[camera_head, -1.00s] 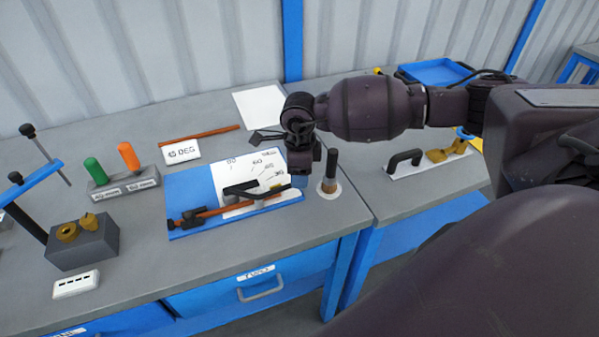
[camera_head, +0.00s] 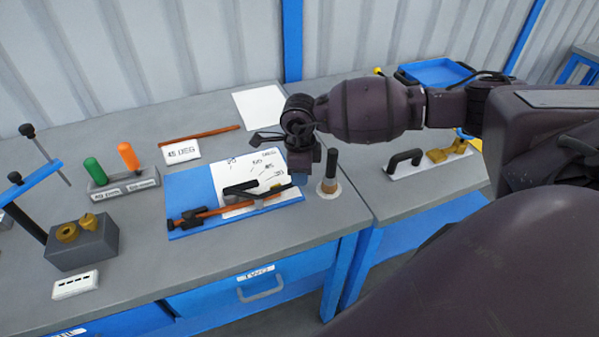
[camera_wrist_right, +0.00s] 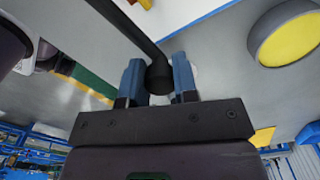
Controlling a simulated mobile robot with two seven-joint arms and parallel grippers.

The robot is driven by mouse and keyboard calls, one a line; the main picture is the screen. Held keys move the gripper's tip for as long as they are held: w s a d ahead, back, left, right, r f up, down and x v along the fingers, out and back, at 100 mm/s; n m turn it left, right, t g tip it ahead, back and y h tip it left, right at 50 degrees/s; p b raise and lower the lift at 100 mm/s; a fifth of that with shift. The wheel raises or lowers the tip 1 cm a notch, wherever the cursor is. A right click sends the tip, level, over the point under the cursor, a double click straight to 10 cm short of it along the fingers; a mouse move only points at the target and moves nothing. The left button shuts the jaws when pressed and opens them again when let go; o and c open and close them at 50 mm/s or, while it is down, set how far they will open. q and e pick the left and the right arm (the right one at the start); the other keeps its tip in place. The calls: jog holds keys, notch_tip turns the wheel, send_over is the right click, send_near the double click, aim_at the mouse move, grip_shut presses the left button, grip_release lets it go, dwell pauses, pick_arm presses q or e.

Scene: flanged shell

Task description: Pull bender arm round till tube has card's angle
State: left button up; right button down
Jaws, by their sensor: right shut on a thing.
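The card (camera_head: 182,151) reads 45 DEG and stands at the back of the bench. The bender is on a blue board (camera_head: 202,187) with a white angle scale (camera_head: 243,172). The copper-coloured tube (camera_head: 215,211) lies across the bender and looks straight. The black bender arm (camera_head: 239,188) lies over the scale side, its far end partly hidden by my gripper. My right gripper (camera_head: 302,177) is at the board's right end. In the wrist view its blue fingers (camera_wrist_right: 158,82) are shut on the arm's black handle (camera_wrist_right: 157,70). My left gripper is not in view.
A dark-handled tool (camera_head: 330,172) stands close right of my gripper. Green and orange handles (camera_head: 130,157) stand in a block at left. Another copper-coloured rod (camera_head: 199,135) and a white sheet (camera_head: 259,106) lie behind. The bench front has drawers.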

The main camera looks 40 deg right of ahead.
jog(key=shift+w+d+f+n+b, duration=0.2)
jog(key=shift+w+n+b, duration=0.1)
jog(key=shift+w+b, duration=0.1)
jog(key=w+n+b, duration=0.2)
jog(key=shift+w+d+f, duration=0.1)
jog(key=shift+w+d, duration=0.3)
jog(key=w+n+b, duration=0.2)
jog(key=w+b, duration=0.1)
jog(key=w, duration=0.1)
jog(key=w+n+b, duration=0.3)
jog(key=w, duration=0.1)
jog(key=shift+w+a, duration=0.1)
jog(key=shift+w, duration=0.05)
jog(key=shift+w+a+r+n+b, duration=0.15)
jog(key=shift+w+n+b, duration=0.15)
jog(key=shift+w+n, duration=0.15)
jog(key=shift+w+a+r+n+b, duration=0.15)
jog(key=shift+w+n+b, duration=0.1)
jog(key=shift+w+n, duration=0.2)
jog(key=shift+w+a, duration=0.1)
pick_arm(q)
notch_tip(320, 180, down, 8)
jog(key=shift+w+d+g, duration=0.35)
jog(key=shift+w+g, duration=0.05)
pick_arm(e)
jog(key=shift+w+r, duration=0.1)
jog(key=shift+w, duration=0.05)
